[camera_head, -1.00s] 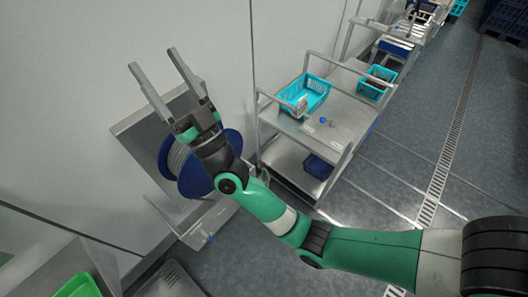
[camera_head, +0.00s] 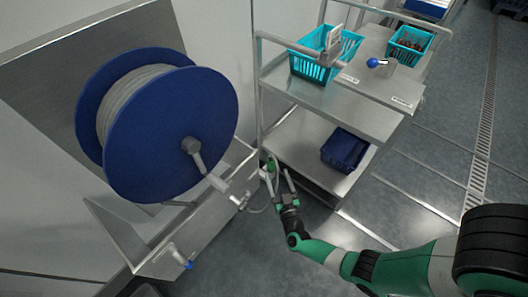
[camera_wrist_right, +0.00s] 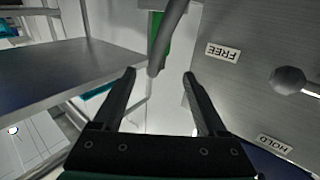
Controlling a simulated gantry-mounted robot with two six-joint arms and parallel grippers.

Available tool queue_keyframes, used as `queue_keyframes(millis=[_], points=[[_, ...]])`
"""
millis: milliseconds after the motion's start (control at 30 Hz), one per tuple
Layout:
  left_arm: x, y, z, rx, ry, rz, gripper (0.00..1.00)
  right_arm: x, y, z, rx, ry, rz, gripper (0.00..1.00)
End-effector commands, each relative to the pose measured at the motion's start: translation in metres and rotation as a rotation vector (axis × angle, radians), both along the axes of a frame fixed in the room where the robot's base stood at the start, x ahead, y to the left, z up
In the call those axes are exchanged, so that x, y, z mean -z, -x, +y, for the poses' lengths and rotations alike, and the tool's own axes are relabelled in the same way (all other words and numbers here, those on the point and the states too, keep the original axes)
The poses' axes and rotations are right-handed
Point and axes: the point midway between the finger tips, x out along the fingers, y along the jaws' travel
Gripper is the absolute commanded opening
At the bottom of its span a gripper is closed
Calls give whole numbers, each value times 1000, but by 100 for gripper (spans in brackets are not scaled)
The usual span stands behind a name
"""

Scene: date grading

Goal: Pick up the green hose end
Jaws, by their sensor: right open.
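The green hose end (camera_head: 269,164) is small and hangs at the right end of the hose reel's metal bracket, low beside the cart. My right gripper (camera_head: 279,177) is open just below and beside it, fingers pointing up toward it. In the right wrist view, a grey hose-like piece (camera_wrist_right: 168,32) comes down from the top toward the gap between the open fingers (camera_wrist_right: 159,78), with a green part (camera_wrist_right: 160,42) behind it. I cannot tell whether the fingers touch it. My left gripper is not in view.
A big blue reel (camera_head: 165,135) with a crank stands left, on a metal bracket (camera_head: 160,262) with a blue-tipped lever. A steel cart (camera_head: 340,108) with teal baskets (camera_head: 345,52) and a dark blue bin (camera_head: 344,150) stands close right.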

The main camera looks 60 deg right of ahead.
Motion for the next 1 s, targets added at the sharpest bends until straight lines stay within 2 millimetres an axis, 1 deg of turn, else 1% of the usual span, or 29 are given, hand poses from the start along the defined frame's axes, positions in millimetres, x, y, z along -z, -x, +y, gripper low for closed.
queue_keyframes(millis=[167, 267, 400, 500, 700, 767, 900, 1000], points=[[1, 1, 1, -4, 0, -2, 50, 2, 0, -2, 0, -2, 4, 75], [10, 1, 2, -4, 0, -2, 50, 4, -10, -12, 2, -2, 1, 75], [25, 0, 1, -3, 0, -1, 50, 4, -29, -34, 3, -1, -2, 75], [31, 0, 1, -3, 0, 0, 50, 3, -39, -43, -1, -1, 1, 75], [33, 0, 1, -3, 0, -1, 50, 1, -44, -49, -3, -1, 2, 75], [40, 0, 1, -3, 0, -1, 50, 4, -47, -53, -1, -1, 1, 75], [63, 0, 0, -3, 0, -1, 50, 12, -62, -73, 1, -1, -2, 75], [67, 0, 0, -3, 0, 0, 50, 8, -72, -83, -1, 0, 0, 75]])
